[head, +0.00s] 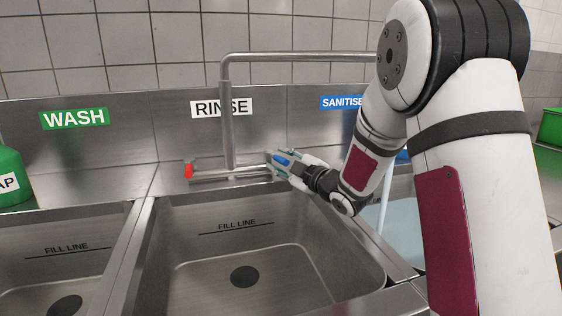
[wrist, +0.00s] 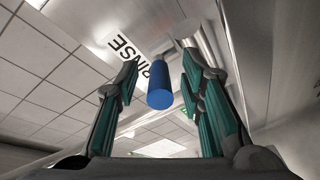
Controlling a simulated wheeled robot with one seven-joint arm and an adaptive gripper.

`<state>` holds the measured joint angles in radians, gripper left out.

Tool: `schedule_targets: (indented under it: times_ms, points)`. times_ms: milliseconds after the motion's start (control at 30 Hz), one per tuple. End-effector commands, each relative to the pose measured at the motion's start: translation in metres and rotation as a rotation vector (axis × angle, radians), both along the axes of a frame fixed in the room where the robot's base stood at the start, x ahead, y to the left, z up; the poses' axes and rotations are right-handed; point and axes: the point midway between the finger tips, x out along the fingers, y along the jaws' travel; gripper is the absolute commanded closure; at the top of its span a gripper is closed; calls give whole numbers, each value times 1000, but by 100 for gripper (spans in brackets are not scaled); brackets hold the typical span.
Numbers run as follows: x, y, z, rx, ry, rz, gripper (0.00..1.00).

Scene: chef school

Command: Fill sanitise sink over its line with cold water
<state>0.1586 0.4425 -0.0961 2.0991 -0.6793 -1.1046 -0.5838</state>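The blue tap handle (wrist: 163,85) lies between the two parted fingers of my gripper (wrist: 165,105) in the wrist view, with a gap on each side. In the head view my gripper (head: 283,165) is around the blue handle (head: 281,160) at the right end of the tap body. The spout (head: 300,57) reaches right, and its end is hidden behind my arm. A pale stream of water (head: 384,205) falls into the sanitise sink, where bluish water (head: 403,222) shows. My arm hides most of that sink, and its fill line is not visible. The sanitise label (head: 342,102) is partly covered.
The red tap handle (head: 188,171) is at the left end of the tap body. The rinse sink (head: 250,260) and the wash sink (head: 60,265) look empty, with their fill lines visible. A green container (head: 12,178) stands at the far left, and a green box (head: 551,127) at the far right.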

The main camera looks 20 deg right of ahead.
Motion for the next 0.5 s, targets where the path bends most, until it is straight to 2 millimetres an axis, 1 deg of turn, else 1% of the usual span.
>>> schedule_targets:
  times_ms: [167,400,500]
  points:
    - [-24,-10,0,1,1,-3,64]
    - [-71,-27,0,0,1,-3,64]
    - [-87,-32,0,-1,0,-2,64]
